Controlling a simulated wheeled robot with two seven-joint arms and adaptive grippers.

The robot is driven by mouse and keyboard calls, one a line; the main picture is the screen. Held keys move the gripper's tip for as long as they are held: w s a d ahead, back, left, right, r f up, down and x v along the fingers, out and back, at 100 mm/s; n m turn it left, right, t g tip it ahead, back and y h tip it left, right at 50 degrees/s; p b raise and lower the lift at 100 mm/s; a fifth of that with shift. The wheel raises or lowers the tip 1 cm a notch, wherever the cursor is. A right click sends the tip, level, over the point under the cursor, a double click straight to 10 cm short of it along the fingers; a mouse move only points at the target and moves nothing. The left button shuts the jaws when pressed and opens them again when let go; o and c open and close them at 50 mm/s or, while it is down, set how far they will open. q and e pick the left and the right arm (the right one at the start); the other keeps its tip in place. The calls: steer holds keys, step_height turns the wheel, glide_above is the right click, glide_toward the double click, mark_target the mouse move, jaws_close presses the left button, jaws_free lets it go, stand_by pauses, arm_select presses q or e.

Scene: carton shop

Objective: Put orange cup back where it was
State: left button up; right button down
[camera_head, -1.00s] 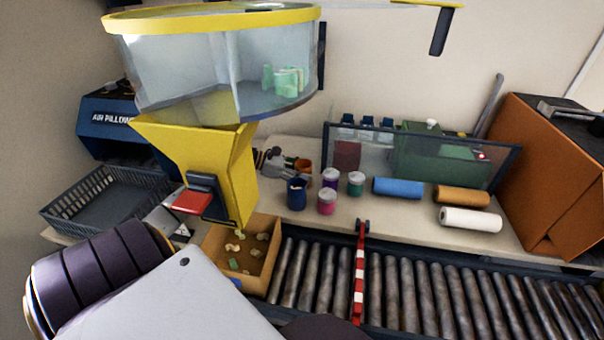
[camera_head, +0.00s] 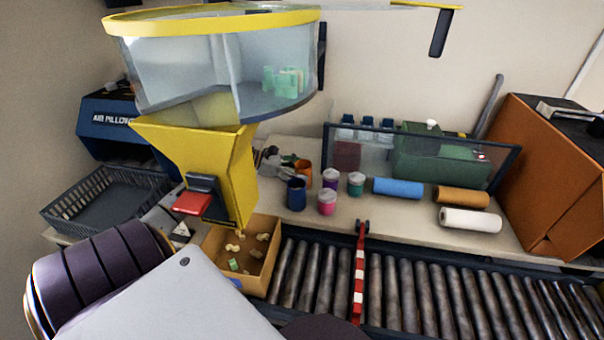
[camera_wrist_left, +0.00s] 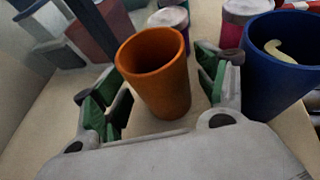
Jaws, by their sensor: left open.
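The orange cup (camera_head: 303,172) stands upright on the bench at the back, behind the blue cup (camera_head: 296,194). My left gripper (camera_head: 284,160) is beside it, partly hidden behind the yellow hopper. In the left wrist view the orange cup (camera_wrist_left: 157,72) stands between the green-padded fingers of my open left gripper (camera_wrist_left: 160,95), with a gap visible on the left side. The blue cup (camera_wrist_left: 280,65) is close to the right finger and has a pale piece inside. My right gripper is not in view.
Purple (camera_head: 331,178), pink (camera_head: 327,202) and green (camera_head: 356,184) jars stand right of the cups. A yellow hopper (camera_head: 215,165) rises in front, above an open carton (camera_head: 265,275). Blue, orange and white rolls lie to the right. A roller conveyor (camera_head: 430,295) runs along the front.

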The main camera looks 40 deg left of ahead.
arm_select(q)
steer(key=shift+s+a+r, duration=0.15)
steer(key=shift+s+a, duration=0.2)
steer(key=v, duration=0.8)
steer(key=shift+s+a+r, duration=0.15)
steer(key=shift+a, duration=0.1)
steer(key=shift+v, duration=0.75)
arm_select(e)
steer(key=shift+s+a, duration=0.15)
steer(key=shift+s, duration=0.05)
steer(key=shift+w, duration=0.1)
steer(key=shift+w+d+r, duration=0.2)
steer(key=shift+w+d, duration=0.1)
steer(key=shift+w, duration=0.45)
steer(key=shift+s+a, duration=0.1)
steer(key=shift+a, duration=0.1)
